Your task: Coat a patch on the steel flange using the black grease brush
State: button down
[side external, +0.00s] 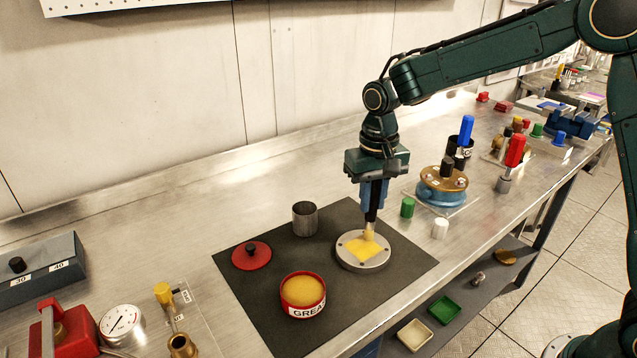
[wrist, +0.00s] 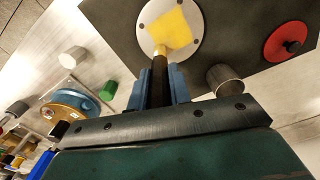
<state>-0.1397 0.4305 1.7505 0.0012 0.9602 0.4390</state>
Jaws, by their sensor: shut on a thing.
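The steel flange (side external: 379,264) is a round plate with bolt holes lying flat on the dark mat. A yellow grease patch (side external: 360,248) covers part of its top face; it also shows in the wrist view (wrist: 172,27). My gripper (side external: 373,199) is above the flange, pointing down, shut on the black grease brush (side external: 371,217). The brush's handle shows between the blue fingers in the wrist view (wrist: 159,82). Its yellow-coated tip is at the edge of the patch and appears to touch the flange. The red grease tin (side external: 303,292), open and full of yellow grease, stands in front of the flange.
A red lid (side external: 251,256) and an empty metal cup (side external: 305,219) stand on the mat (side external: 262,300). Green (side external: 408,207) and white (side external: 440,228) cylinders and a blue pump-like unit (side external: 442,192) are to the right. The bench behind the mat is clear.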

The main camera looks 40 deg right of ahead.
jog(key=shift+d, duration=0.2)
jog(key=shift+d+r, duration=0.15)
jog(key=shift+d, duration=0.05)
jog(key=shift+r, duration=3.9)
jog(key=shift+w+a, duration=0.1)
jog(key=shift+w, duration=0.05)
